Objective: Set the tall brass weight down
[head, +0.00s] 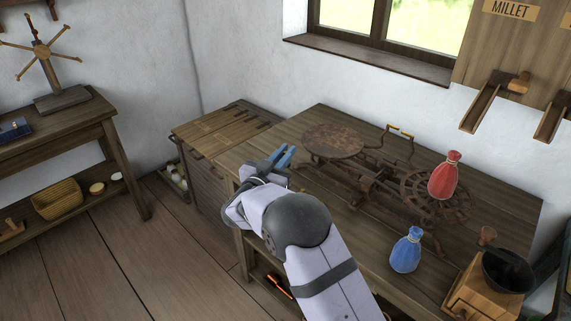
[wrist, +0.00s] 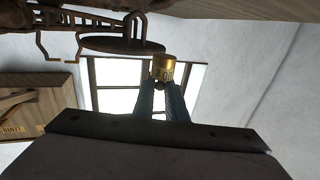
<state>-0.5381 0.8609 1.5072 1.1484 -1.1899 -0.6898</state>
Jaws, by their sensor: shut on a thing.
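The brass weight (wrist: 163,69) shows in the wrist view, gripped at the tips of my gripper's two blue fingers (wrist: 163,90); markings show on its side. In the head view my gripper (head: 284,153) is over the left end of the table, left of the scale's round rusty plate (head: 333,140). I cannot make out the weight there. The wrist view is strongly tilted and shows the plate (wrist: 120,46) close to the weight, with no clear contact.
A red sack (head: 444,178) rests on the scale's spoked pan (head: 462,206). A blue sack (head: 406,252) and a grinder (head: 488,285) stand at the right of the table (head: 340,220). A slatted cabinet (head: 215,130) adjoins its left. The table's front middle is clear.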

